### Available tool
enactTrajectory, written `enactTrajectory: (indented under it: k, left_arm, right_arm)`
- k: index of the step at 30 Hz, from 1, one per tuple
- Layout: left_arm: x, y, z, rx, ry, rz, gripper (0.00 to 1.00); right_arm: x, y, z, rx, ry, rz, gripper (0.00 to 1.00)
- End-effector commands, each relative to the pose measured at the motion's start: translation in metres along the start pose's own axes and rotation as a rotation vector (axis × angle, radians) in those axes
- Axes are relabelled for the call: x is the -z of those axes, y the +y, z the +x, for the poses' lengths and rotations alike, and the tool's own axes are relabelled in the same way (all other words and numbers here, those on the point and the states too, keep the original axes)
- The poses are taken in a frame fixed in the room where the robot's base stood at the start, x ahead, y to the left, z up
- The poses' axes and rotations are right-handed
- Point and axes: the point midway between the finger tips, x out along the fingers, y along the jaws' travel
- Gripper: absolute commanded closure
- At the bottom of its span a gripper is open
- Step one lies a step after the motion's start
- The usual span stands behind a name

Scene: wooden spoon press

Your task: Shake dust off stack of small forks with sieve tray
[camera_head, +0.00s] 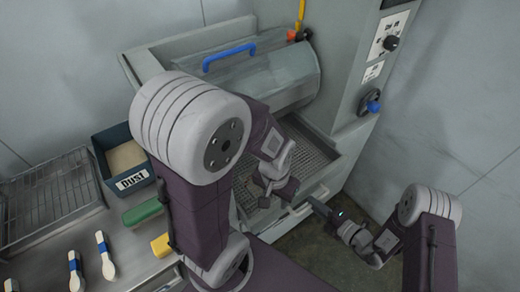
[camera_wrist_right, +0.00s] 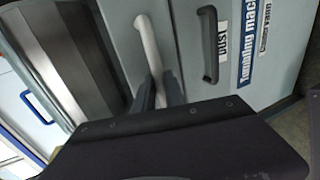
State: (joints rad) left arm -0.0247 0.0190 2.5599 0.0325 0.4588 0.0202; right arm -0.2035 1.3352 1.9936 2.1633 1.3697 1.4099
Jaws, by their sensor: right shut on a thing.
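The sieve tray (camera_head: 312,150), a wire mesh in a grey frame, sits in the front opening of the machine. My left gripper (camera_head: 277,192) is low over its near left part. A small tan bit shows at its fingertips, perhaps forks; whether the fingers are open or shut is unclear. My right gripper (camera_head: 316,204) is at the tray's front edge. In the right wrist view it is shut on a pale bar handle (camera_wrist_right: 146,42), apparently the tray's. Banded stacks of pale wooden cutlery (camera_head: 106,258) lie on the counter at the left; their type is too small to tell.
A clear cover with a blue handle (camera_head: 229,56) is above the tray. A bin labelled DUST (camera_head: 132,180), a wire rack (camera_head: 52,198), a green block (camera_head: 143,212) and a yellow block (camera_head: 160,245) are at the left. A black drawer handle (camera_wrist_right: 209,45) is beside my right gripper.

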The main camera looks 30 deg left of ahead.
Motion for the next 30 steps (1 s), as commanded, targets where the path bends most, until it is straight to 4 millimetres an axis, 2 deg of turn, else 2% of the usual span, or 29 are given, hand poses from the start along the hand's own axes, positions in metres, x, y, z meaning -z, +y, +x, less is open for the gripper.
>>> enactTrajectory:
  k: [2,6,8,12,16,28,30]
  left_arm:
    - [0.0,0.0,-0.003,0.0,0.0,0.0,0.64]
    - [0.0,0.0,-0.001,0.0,0.0,0.0,0.64]
    - [0.0,0.0,0.002,0.0,0.0,0.0,0.64]
    - [-0.001,0.0,0.011,0.0,0.0,0.0,0.64]
    - [-0.002,0.0,0.015,0.0,0.0,0.0,0.64]
    - [-0.002,0.0,0.014,0.0,0.0,0.0,0.64]
    - [-0.001,0.0,0.01,0.0,0.0,0.0,0.64]
  right_arm:
    - [-0.001,-0.001,-0.009,-0.002,-0.003,0.001,1.0]
    - [0.0,-0.002,-0.008,-0.004,0.001,-0.003,1.0]
    - [0.001,0.0,0.003,-0.005,0.003,-0.008,1.0]
    - [0.001,0.011,0.041,-0.009,0.004,-0.009,1.0]
    - [0.0,0.018,0.06,-0.007,0.002,-0.005,1.0]
    - [0.0,0.02,0.06,-0.004,-0.001,-0.001,1.0]
    - [-0.001,0.019,0.052,-0.003,-0.003,0.0,1.0]
